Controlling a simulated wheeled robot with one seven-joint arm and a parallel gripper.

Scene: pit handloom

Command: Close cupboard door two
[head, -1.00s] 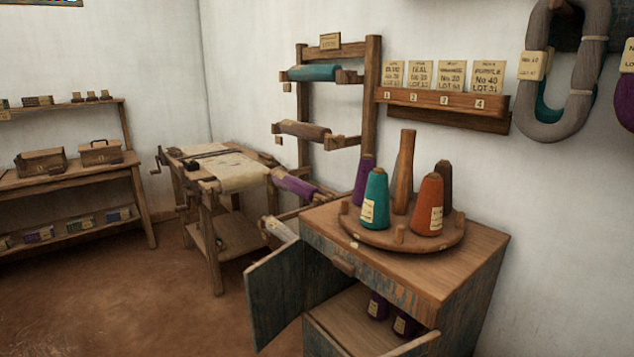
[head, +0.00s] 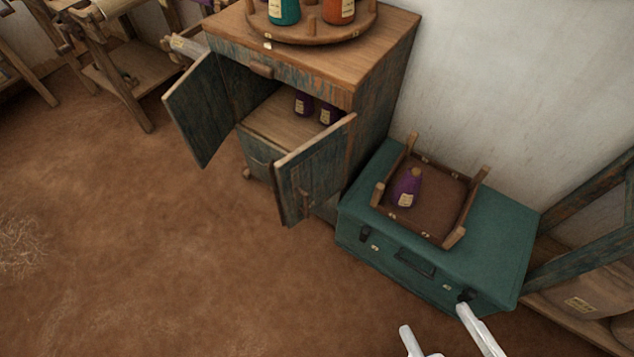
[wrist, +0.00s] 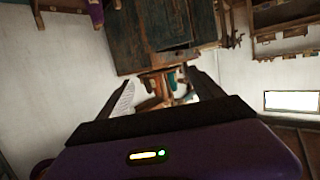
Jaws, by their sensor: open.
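The cupboard (head: 385,95) has a wooden top and worn blue-grey sides. Both its doors stand open: the left door (head: 197,108) swings out to the left, and the right door (head: 315,172) stands out toward the front right. I cannot read a number on either door. My gripper (head: 434,318) shows as two pale, spread fingers at the bottom right of the head view, apart from the doors and empty. In the wrist view my gripper (wrist: 163,88) has its fingers apart, with the cupboard (wrist: 165,35) beyond them, seen upside down.
A wooden frame (head: 590,222) is at far right. The earth floor (head: 170,260) in front is clear.

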